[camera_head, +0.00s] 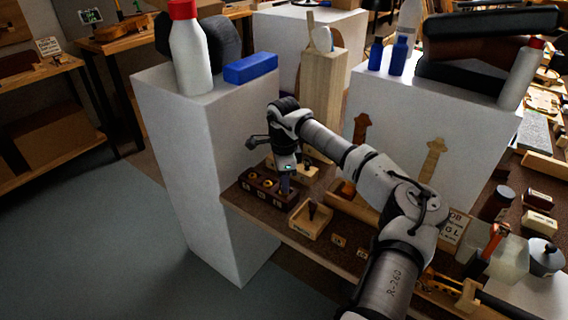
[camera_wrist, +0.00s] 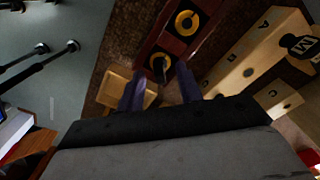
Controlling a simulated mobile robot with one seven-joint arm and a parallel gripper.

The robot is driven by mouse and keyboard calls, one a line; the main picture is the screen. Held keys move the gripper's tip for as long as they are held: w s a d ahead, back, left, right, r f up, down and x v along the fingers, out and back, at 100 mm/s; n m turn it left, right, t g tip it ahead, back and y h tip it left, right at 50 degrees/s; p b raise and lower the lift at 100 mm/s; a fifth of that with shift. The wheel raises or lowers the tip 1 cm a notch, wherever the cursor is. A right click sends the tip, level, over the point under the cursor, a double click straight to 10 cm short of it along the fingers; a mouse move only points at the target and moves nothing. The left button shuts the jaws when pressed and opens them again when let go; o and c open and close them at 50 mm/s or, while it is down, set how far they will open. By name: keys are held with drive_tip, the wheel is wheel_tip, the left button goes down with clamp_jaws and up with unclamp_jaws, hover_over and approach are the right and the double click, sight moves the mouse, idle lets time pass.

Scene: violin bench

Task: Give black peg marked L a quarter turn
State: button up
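A dark red-brown block (camera_head: 258,186) stands near the left end of the bench, with yellow-ringed holes. It also shows in the wrist view (camera_wrist: 172,43). A dark peg end (camera_wrist: 162,69) sits in the nearest ring there; I cannot read a letter on it. My gripper (camera_wrist: 161,78) is open over that ring, its two purple-grey fingers apart on either side. In the head view my gripper (camera_head: 285,185) points down at the block's right end and partly hides it. A black peg with a white M (camera_wrist: 298,45) stands in a pale lettered block (camera_wrist: 238,66).
A small wooden tray (camera_head: 323,229) with a dark peg (camera_head: 312,210) lies right of the dark block. Behind stand white pedestals (camera_head: 185,150) and a tall wooden block (camera_head: 323,85). Bottles and a lettered card (camera_head: 454,225) are to the right. Open floor (camera_head: 120,240) lies left.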

drive_tip(key=shift+f, duration=0.55)
